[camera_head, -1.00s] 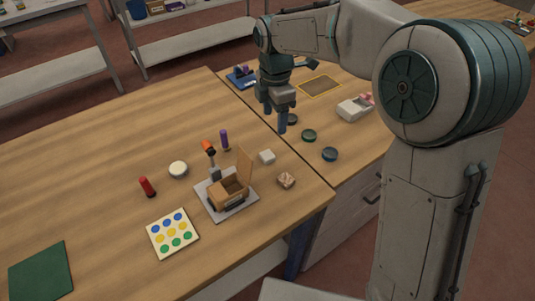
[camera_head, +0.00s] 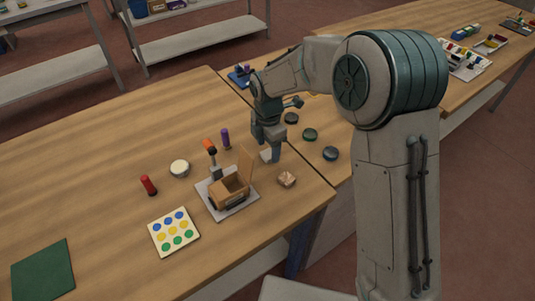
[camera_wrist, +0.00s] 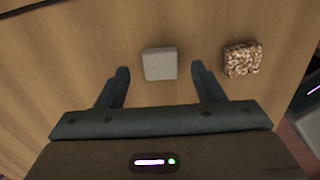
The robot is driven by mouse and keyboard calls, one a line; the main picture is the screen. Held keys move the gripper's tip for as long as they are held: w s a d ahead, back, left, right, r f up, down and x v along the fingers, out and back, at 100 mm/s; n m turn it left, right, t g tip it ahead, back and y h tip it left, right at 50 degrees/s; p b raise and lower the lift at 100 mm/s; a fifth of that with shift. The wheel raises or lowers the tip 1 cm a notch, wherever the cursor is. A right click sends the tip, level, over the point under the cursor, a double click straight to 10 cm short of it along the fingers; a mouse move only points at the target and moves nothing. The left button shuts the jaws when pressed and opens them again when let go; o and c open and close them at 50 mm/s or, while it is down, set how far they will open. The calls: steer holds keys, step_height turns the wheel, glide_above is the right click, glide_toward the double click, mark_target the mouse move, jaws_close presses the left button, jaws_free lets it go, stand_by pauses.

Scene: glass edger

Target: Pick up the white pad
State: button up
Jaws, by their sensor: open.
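The white pad (camera_head: 265,157) is a small square block on the wooden table, partly hidden by my gripper in the head view. In the wrist view the white pad (camera_wrist: 160,62) shows whole, centred between my fingertips and slightly beyond them. My gripper (camera_head: 267,148) points down over the pad with its fingers spread. In the wrist view my gripper (camera_wrist: 160,72) is open and empty, with a gap on each side of the pad. I cannot tell its exact height above the table.
A brown speckled block (camera_head: 287,179) lies close to the right of the pad. Dark round discs (camera_head: 310,134) lie on the right table.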

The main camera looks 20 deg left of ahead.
steer(key=shift+f, duration=0.9)
steer(key=c, duration=1.1)
steer(key=shift+o, duration=0.2)
steer(key=shift+r, duration=0.15)
